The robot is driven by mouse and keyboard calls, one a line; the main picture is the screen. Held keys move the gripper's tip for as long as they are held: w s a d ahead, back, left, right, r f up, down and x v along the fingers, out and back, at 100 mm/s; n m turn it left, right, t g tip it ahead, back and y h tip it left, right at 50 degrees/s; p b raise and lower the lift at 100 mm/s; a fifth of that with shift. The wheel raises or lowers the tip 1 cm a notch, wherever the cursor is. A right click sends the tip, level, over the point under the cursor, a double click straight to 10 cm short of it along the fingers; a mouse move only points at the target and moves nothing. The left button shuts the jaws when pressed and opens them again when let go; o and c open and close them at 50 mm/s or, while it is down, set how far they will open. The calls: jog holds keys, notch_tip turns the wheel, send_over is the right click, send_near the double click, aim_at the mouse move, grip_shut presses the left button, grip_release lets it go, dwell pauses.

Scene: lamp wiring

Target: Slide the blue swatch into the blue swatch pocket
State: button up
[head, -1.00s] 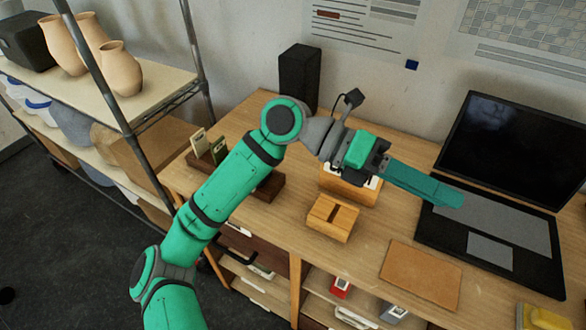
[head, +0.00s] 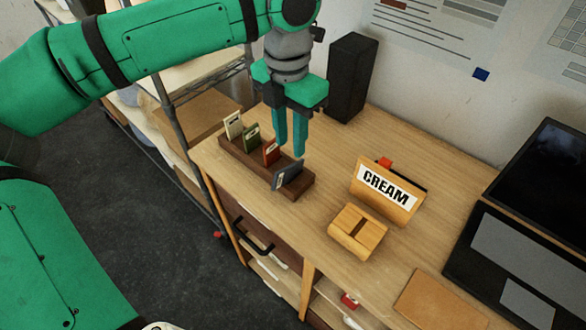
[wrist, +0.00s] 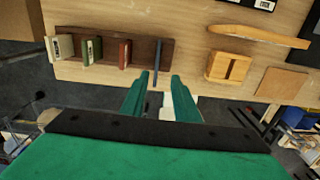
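A dark brown rack (head: 237,161) holds cream, green and red swatches in a row. The blue swatch (head: 287,177) is at the rack's right end and looks tilted beside the others. It shows as a thin edge in the wrist view (wrist: 158,62). I cannot tell whether its lower edge is inside a pocket, and the blue pocket itself is not visible. My gripper (head: 291,153) points down just above the blue swatch. Its fingers are apart with nothing between them; the gap lines up with the swatch in the wrist view (wrist: 158,82).
The red swatch (head: 271,151) is close on the left. A slotted wooden block (head: 345,240) and a stand with a CREAM card (head: 386,187) are to the right. A black speaker (head: 352,80) stands behind. The laptop (head: 500,260) is far right. Bare tabletop lies between.

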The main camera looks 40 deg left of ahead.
aim_at(288, 167)
jog(key=shift+s+a+f, duration=0.1)
jog(key=shift+s+a, duration=0.05)
jog(key=shift+a, duration=0.15)
jog(key=shift+f, duration=0.3)
jog(key=f, duration=0.5)
jog(key=shift+w, duration=0.2)
jog(key=shift+s+f, duration=0.15)
jog(key=shift+f, duration=2.3)
grip_shut()
